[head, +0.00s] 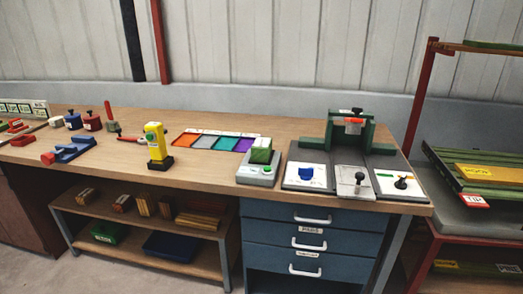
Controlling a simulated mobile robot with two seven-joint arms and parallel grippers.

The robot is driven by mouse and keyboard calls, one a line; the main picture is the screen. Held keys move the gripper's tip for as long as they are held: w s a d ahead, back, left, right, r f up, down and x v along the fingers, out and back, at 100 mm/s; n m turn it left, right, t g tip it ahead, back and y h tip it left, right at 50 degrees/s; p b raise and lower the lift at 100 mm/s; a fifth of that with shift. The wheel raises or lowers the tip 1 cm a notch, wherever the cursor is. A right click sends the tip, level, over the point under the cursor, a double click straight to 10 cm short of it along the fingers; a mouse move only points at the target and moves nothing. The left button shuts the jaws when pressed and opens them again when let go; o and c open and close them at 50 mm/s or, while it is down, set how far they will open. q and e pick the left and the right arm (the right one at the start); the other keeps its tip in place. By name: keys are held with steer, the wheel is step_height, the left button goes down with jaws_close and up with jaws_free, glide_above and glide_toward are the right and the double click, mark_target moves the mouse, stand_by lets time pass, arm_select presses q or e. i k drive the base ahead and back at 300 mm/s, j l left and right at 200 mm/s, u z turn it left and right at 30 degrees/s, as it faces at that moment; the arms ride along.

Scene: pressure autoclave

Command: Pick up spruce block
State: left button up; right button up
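Several wood-coloured blocks lie on the upper board of the open shelf (75,209) under the bench. From left to right there is a brown block (86,196), a brown block (122,202), a lighter block (143,206), another block (166,207) and a stack of longer pieces (198,221). I cannot tell which of them is the spruce block; any labels are too small to read. Neither of my grippers is in view.
The wooden bench (225,179) carries a yellow device (155,142), a grey scale (256,174) with a green-and-white block (261,151), coloured trays (205,142) and a green fixture (352,130). Blue drawers (310,240) stand right of the shelf. A red-framed rack (420,95) is far right.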

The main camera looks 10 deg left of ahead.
mark_target(260, 149)
steer(key=i+l+u, duration=0.15)
steer(key=u, duration=0.3)
steer(key=i+l+u, duration=0.15)
steer(key=u, duration=0.25)
steer(key=i+l+u, duration=0.15)
steer(key=l, duration=0.2)
steer(key=i+l+u, duration=0.15)
steer(key=l, duration=0.25)
